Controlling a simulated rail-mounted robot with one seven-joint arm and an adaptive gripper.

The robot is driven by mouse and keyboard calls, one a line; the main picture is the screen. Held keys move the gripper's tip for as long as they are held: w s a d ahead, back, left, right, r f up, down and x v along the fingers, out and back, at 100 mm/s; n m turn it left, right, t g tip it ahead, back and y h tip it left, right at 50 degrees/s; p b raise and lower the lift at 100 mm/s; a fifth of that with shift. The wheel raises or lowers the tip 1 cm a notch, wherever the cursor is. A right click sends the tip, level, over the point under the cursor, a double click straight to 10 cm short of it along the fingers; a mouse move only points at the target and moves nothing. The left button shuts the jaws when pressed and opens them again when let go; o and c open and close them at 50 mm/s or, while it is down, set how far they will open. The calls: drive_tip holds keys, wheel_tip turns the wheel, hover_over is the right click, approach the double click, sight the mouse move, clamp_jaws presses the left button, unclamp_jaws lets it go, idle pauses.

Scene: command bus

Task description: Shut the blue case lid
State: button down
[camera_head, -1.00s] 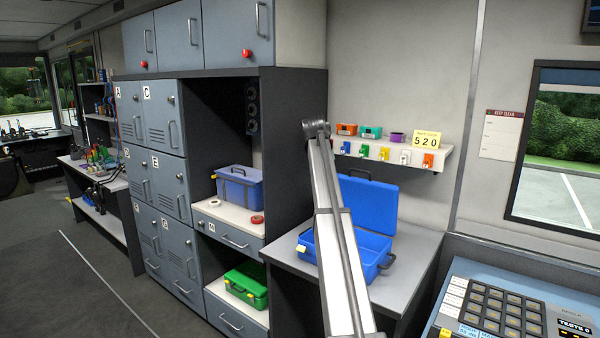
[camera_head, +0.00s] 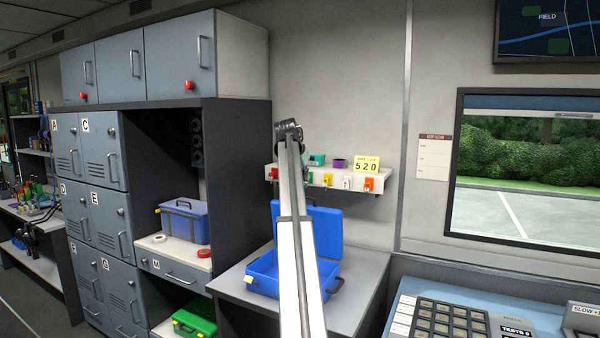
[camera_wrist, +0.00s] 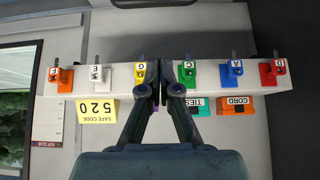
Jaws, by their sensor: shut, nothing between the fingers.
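The blue case (camera_head: 264,284) sits open on the grey counter below the key shelf. Its lid (camera_head: 328,232) stands raised at the back of the case. My arm crosses in front of both and hides their middle. My gripper (camera_wrist: 161,76) shows in the wrist view, its two fingers together with nothing between them. It points at the shelf with the colored key tags, well away from the lid; the case is not in the wrist view. In the head view the arm's far end is up by the shelf, and the fingers cannot be made out.
The shelf (camera_head: 345,182) holds several colored tags, small boxes and a yellow code card (camera_head: 367,164). A blue-grey toolbox (camera_head: 184,220) and a green case (camera_head: 195,318) stand in the cabinet at left. A keypad console (camera_head: 455,318) is at front right. The counter right of the case is clear.

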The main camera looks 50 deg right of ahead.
wheel_tip(320, 180, down, 5)
drive_tip(key=shift+d+f+p, duration=0.1)
drive_tip(key=shift+f+p, duration=0.05)
drive_tip(key=shift+p, duration=0.7)
drive_tip(key=shift+a+f, duration=0.25)
drive_tip(key=shift+a, duration=0.1)
